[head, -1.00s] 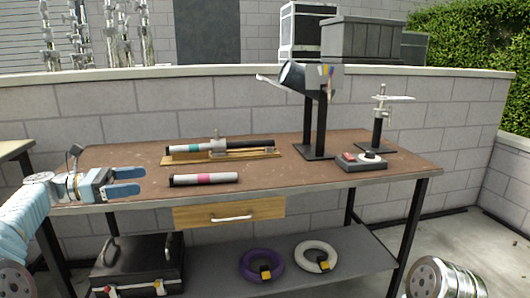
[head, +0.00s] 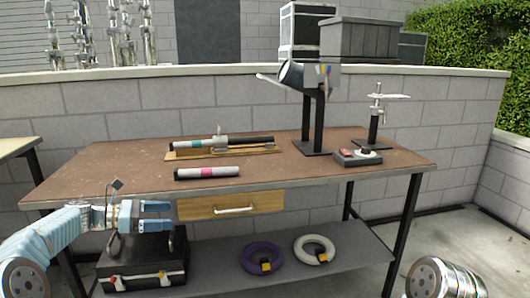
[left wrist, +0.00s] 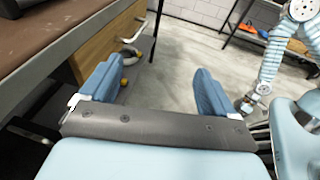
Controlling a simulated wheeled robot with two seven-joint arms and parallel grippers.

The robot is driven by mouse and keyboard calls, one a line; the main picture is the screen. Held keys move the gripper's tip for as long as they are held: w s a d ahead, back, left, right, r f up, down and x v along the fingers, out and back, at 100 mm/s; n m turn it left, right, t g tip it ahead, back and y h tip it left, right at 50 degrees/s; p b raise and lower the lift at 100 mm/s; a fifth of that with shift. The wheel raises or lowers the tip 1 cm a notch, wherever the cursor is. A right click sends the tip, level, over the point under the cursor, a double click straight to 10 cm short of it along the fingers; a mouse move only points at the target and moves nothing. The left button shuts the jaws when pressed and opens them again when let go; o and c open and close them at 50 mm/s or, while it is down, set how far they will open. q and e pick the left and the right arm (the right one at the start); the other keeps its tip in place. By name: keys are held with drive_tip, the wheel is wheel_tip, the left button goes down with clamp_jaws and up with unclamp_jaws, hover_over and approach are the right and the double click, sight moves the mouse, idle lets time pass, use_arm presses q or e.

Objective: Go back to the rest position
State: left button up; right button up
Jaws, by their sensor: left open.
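My left gripper (head: 156,216) is open and empty. In the head view it is in front of the table's front edge, left of the drawer and above the black case. Its two blue fingers stand apart with nothing between them in the left wrist view (left wrist: 150,95). My right gripper does not show clearly in either view. The brown-topped table (head: 110,170) carries a grey tube with a pink band (head: 208,173) and a wooden board (head: 180,156) holding a tube with a teal band (head: 190,147).
A lamp on a black stand (head: 320,115), a small control box (head: 357,157) and a clamp stand (head: 375,120) are on the table's right. The drawer (head: 200,208) is shut. Below are a black case (head: 140,272), a purple ring (head: 245,262) and a white ring (head: 300,255).

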use_arm(q)
drive_tip(key=s+d+f+m+g+y, duration=0.1)
drive_tip(key=s+d+f+m+y, duration=0.15)
drive_tip(key=f, duration=0.75)
drive_tip(key=s+d+f+m+g+y, duration=0.15)
drive_tip(key=s+d+f, duration=0.25)
drive_tip(key=f, duration=0.7)
drive_tip(key=s+d+f+m+g+y, duration=0.1)
drive_tip(key=s+d+f+g+y, duration=0.2)
drive_tip(key=f, duration=0.7)
drive_tip(key=s+d+f+m+y, duration=0.1)
drive_tip(key=s+d+f+m, duration=0.2)
drive_tip(key=s, duration=0.5)
drive_tip(key=s+d+f+m+y, duration=0.1)
drive_tip(key=s+d+f+m, duration=0.1)
drive_tip(key=s+f+m, duration=0.3)
drive_tip(key=s+d+f+m+y, duration=0.1)
drive_tip(key=s+d+f+m, duration=0.2)
drive_tip(key=s+m, duration=0.5)
drive_tip(key=s+f, duration=0.1)
drive_tip(key=s, duration=0.3)
drive_tip(key=shift+s+d, duration=0.2)
drive_tip(key=shift+d, duration=0.1)
